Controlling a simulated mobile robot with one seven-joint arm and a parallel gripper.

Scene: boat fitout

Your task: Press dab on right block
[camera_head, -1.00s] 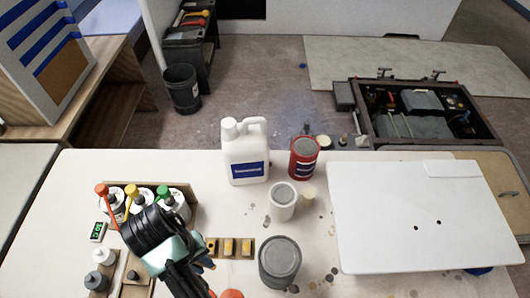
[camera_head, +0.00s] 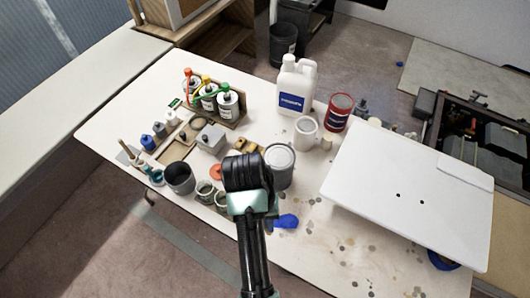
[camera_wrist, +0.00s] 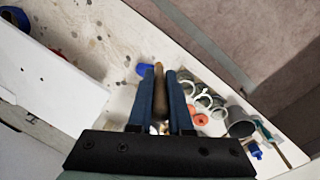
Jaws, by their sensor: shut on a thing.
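In the wrist view, my gripper (camera_wrist: 161,80) is shut on a brown stick-like tool (camera_wrist: 158,95) between its blue fingers. Its far end is not clear. In the head view, my arm hides the gripper and tool. The small yellow blocks (camera_head: 239,146) lie on a wooden strip just behind my arm, left of the grey can (camera_head: 280,166). My arm covers part of this row, so the right block is not clearly seen. I cannot tell whether the tool touches anything.
A white jug (camera_head: 296,92), a red can (camera_head: 339,112) and a white cup (camera_head: 305,131) stand behind. A white board (camera_head: 410,190) fills the right. A blue item (camera_head: 286,221) lies beside my arm. Jars and a dark cup (camera_head: 180,178) stand at left.

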